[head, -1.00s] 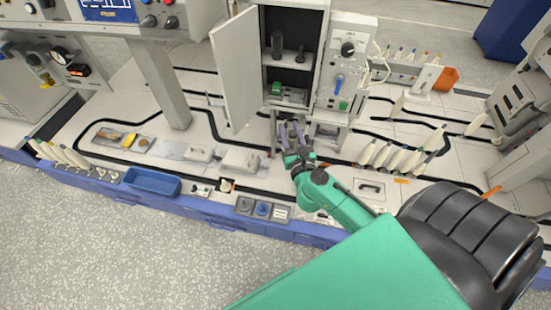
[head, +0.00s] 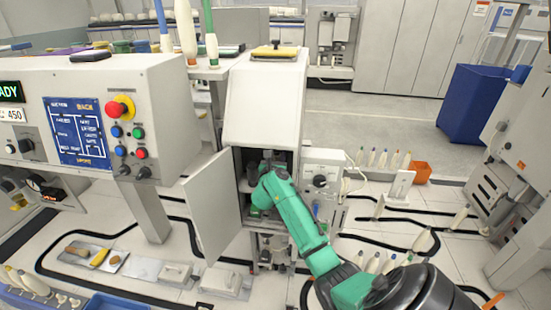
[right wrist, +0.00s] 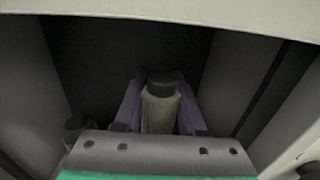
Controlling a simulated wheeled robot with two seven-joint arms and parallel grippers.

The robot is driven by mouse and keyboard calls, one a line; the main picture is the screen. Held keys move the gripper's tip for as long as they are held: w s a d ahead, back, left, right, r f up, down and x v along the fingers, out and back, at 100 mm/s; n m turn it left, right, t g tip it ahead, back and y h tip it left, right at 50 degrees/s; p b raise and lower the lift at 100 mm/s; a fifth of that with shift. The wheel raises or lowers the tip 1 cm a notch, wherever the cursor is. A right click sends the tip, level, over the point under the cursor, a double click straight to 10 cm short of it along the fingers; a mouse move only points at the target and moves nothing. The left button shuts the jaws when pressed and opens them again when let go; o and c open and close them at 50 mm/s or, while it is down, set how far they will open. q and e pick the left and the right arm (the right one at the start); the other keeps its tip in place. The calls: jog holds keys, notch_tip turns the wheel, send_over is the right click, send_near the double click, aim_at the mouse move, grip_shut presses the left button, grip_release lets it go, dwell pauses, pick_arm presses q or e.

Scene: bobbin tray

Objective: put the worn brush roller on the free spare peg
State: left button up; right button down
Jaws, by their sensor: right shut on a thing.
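The right gripper (right wrist: 160,100) has its two purple fingers on either side of an upright beige roller with a dark top (right wrist: 161,108), shut on it; I take this for the worn brush roller. In the head view my green right arm reaches into the open grey cabinet (head: 264,103), and the gripper and roller are mostly hidden there. A dark round peg or roller end (right wrist: 75,128) stands left of the gripper in the right wrist view. I cannot tell which peg is free. My left gripper is not in view.
The cabinet door (head: 213,210) stands open to the left. The cabinet's side walls and top edge are close around the gripper. A control box (head: 322,181) with a knob is just right of the opening. Several pale bobbins (head: 380,262) stand at the lower right.

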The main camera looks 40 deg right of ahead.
jog(key=shift+f, duration=0.25)
dwell(0.3)
jog(key=shift+p, duration=0.4)
jog(key=shift+f, duration=0.15)
dwell(0.6)
jog(key=shift+f+b, duration=2.2)
jog(key=shift+f, duration=0.3)
jog(key=shift+c, duration=2.1)
grip_release()
